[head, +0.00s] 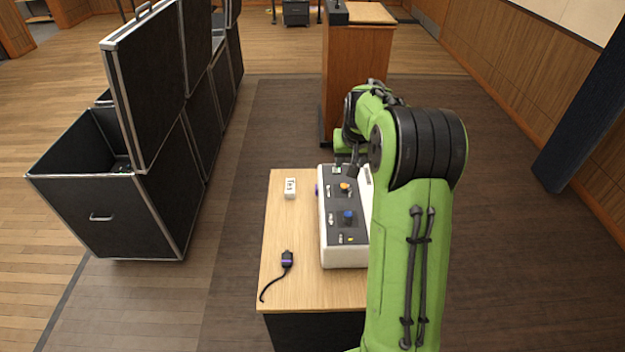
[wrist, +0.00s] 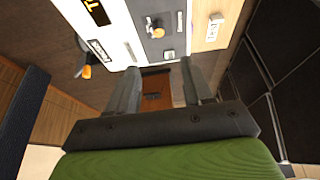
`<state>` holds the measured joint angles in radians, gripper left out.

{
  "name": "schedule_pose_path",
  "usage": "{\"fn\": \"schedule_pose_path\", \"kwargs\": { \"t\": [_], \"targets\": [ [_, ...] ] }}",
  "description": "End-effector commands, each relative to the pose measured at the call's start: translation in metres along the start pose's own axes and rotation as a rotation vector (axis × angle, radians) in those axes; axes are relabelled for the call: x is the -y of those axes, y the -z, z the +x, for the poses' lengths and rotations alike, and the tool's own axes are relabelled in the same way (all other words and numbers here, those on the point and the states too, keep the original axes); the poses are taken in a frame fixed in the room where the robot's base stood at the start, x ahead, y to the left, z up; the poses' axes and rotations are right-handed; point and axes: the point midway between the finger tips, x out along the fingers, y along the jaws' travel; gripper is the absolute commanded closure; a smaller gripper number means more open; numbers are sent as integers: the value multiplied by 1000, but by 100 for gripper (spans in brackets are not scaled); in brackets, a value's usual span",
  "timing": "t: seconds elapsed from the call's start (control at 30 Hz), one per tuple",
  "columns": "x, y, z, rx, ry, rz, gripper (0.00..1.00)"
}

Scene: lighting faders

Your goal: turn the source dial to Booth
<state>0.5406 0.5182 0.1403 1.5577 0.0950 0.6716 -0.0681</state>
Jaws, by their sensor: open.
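The white console (head: 344,257) with a dark top panel stands on the wooden table. An orange knob (head: 345,187) and a blue knob (head: 348,214) sit on the panel; their labels are too small to read, so I cannot tell which is the source dial. In the wrist view a dark round knob (wrist: 155,29) is on the panel, and an orange-tipped lever (wrist: 86,71) sticks out beside the console. My gripper (wrist: 160,88) is open and empty, its fingers apart near the console's far end. In the head view my arm hides the console's right side.
Black cases (head: 115,215) stand on the floor at left. A wooden lectern (head: 350,60) stands behind the table.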

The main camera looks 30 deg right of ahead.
Motion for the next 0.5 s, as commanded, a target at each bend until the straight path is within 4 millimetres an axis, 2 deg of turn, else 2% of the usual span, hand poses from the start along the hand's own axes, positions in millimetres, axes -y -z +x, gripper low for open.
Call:
{"fn": "schedule_pose_path", "kwargs": {
  "t": [0.07, 0.23, 0.5],
  "targets": [
    [-6, 4, 8, 2, -2, 12, 50],
    [-6, 2, 30, 6, -2, 12, 50],
    [-5, 2, 98, 6, -1, 12, 50]
  ]
}}
